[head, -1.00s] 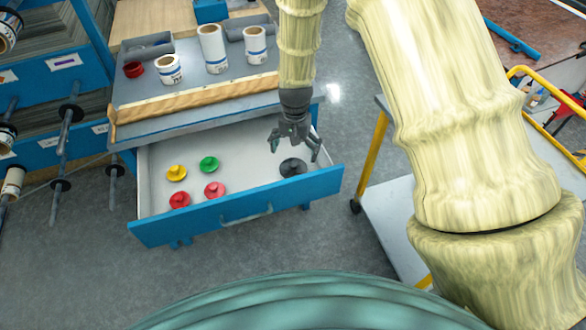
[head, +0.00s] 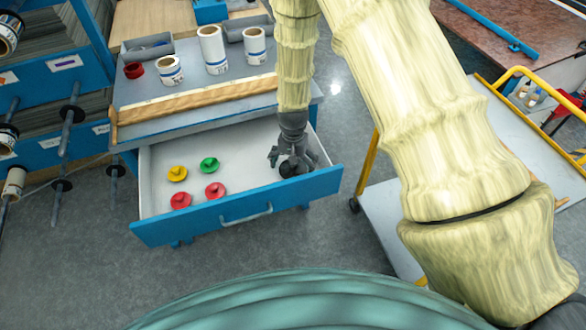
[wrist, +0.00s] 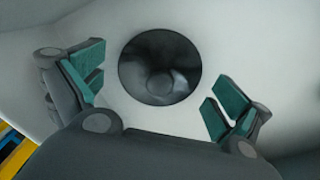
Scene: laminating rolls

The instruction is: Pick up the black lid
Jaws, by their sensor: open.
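The black lid (wrist: 160,66) lies on the white floor of the open drawer, round with a raised knob at its middle. In the head view the black lid (head: 288,169) is near the drawer's right end, mostly hidden behind my gripper (head: 292,160). In the wrist view my gripper (wrist: 155,92) is open and empty, with one teal-padded finger on each side of the lid. The fingers look apart from the lid; the height left between them and it is hard to tell.
The blue-fronted drawer (head: 235,208) also holds a yellow lid (head: 177,173), a green lid (head: 209,164) and two red lids (head: 215,190) on its left. A workbench with white rolls (head: 213,50) stands behind. A yellow-framed cart (head: 367,170) is at the right.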

